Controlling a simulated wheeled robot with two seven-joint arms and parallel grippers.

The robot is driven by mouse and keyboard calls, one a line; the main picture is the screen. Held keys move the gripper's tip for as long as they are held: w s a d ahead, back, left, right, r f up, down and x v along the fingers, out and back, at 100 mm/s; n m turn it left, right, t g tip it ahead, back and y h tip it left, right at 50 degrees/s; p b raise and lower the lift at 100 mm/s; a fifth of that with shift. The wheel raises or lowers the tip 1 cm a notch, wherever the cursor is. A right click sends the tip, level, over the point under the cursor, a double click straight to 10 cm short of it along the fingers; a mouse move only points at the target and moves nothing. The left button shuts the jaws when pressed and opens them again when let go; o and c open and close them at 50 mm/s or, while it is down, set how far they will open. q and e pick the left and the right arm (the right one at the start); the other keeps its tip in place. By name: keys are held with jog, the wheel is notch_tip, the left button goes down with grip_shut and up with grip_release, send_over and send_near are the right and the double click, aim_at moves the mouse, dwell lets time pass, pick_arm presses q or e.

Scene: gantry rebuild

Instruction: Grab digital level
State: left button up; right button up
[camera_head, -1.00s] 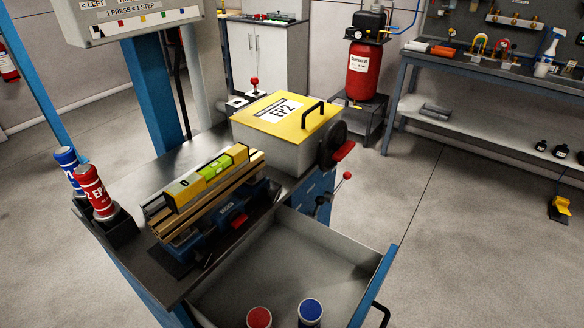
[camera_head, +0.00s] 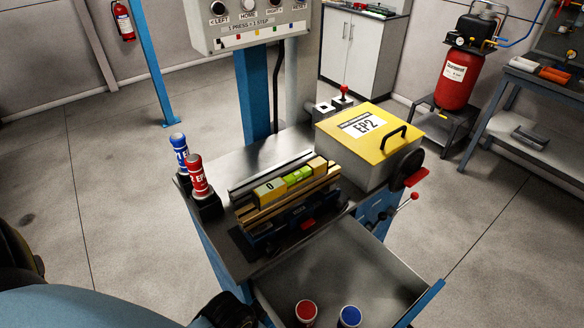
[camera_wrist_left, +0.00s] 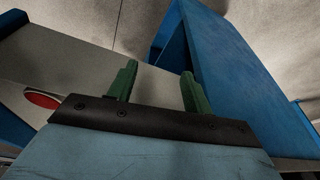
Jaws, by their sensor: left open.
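The digital level (camera_head: 290,182) is a short yellow bar with a green middle. It lies along the top of a vise (camera_head: 290,210) on the metal cart, between wooden strips. In the left wrist view, my left gripper (camera_wrist_left: 158,80) shows two green fingers spread apart with nothing between them. Blue panels and part of the open drawer seem to lie beyond them. In the head view, my left arm enters at the lower left, below and left of the level; its fingers cannot be made out there. My right gripper is not in view.
A grey box with a yellow EP2 lid (camera_head: 370,132) stands right of the level. Red and blue cans (camera_head: 197,176) stand to its left. The open drawer (camera_head: 340,275) juts toward me, holding a red and a blue can. A control panel (camera_head: 250,22) rises behind.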

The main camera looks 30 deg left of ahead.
pick_arm(q)
jog(key=w+a+r+t+p, duration=0.1)
jog(key=w+a+r+p, duration=0.1)
jog(key=r, duration=0.6)
jog(key=w+a+r+t+p, duration=0.1)
jog(key=w+r+t, duration=0.1)
jog(key=r, duration=0.7)
jog(key=t+h, duration=0.2)
jog(key=t, duration=0.4)
send_near(291, 177)
jog(key=shift+w+a+f+p, duration=0.1)
jog(key=shift+w+a+p, duration=0.1)
jog(key=shift+w, duration=0.35)
jog(key=shift+w+a+f+p, duration=0.1)
jog(key=shift+w+a+p, duration=0.05)
jog(key=shift+w, duration=0.4)
jog(key=x, duration=0.3)
jog(key=d+x, duration=0.1)
jog(key=x, duration=0.1)
jog(key=shift+s+f, duration=0.15)
jog(key=shift+f, duration=0.15)
jog(key=shift+w+f, duration=0.3)
jog(key=shift+w, duration=0.1)
grip_shut()
